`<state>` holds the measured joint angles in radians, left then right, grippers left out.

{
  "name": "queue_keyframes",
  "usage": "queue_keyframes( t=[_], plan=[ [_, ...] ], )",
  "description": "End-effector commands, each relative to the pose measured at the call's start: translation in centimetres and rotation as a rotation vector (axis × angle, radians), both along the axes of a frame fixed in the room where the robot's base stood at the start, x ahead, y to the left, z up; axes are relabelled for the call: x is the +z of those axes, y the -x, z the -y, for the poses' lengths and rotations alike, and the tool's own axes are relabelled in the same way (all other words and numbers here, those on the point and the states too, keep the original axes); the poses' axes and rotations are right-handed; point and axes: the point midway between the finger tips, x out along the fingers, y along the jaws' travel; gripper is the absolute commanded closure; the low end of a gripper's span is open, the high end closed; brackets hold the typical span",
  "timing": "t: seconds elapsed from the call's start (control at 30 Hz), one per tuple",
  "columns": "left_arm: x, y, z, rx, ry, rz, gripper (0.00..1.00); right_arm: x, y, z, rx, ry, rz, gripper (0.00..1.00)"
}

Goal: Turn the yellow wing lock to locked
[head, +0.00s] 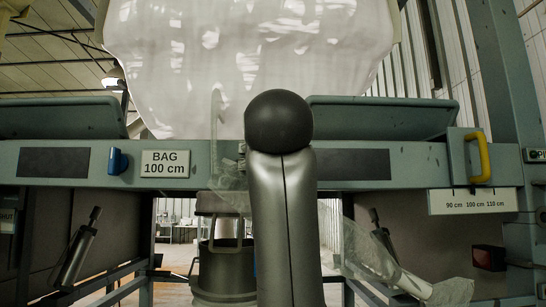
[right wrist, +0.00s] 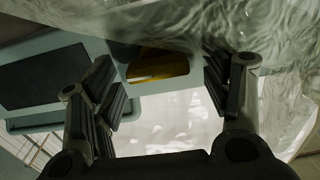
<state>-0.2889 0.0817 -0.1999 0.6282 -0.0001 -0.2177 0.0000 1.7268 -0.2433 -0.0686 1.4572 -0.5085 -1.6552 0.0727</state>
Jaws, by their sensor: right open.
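In the right wrist view a short yellow bar-shaped part (right wrist: 158,66) sits in a pale grey housing, beyond and between the fingers of my right gripper (right wrist: 165,92). The gripper is open and empty, with a gap between its fingers and the yellow part. In the head view a yellow handle (head: 482,158) stands on a grey plate at the right end of the crossbeam. I cannot tell whether both views show the same yellow part. No gripper can be made out in the head view, where my own arm hides the middle of the beam.
A grey crossbeam (head: 222,175) carries a blue knob (head: 117,161), a "BAG 100 cm" label (head: 165,163) and a height scale (head: 472,201). A white bulk bag (head: 240,60) hangs above. Translucent film (head: 370,250) hangs at the lower right, and film (right wrist: 290,90) borders my right gripper.

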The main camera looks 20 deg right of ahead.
Motion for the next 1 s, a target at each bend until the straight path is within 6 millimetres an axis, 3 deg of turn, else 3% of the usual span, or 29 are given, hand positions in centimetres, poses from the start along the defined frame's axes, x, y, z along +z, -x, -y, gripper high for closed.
queue_keyframes(
  t=[0.03, 0.2, 0.4, 0.73, 1.0],
  plan=[
    [-0.1, 0.5, 0.0, 0.0, -0.001, -0.008, 0.66, 0.0, 0.0, 0.0, 0.0, 0.0, -0.001, 0.29],
    [-0.2, 1.8, 0.0, 0.001, -0.001, -0.026, 0.66, 0.0, 0.0, 0.0, -0.001, 0.0, -0.001, 0.51],
    [-0.2, 1.9, 0.2, 0.002, 0.0, -0.029, 0.66, 0.0, 0.0, 0.0, -0.001, 0.0, -0.001, 0.75],
    [-0.6, 1.6, 0.2, 0.002, 0.001, -0.024, 0.66, -0.1, 0.1, 0.0, -0.002, 0.053, -0.015, 0.75],
    [-1.7, 1.3, 0.2, 0.001, 0.001, -0.02, 0.66, -0.2, 0.1, 0.0, -0.002, 0.227, -0.064, 0.75]
  ],
)
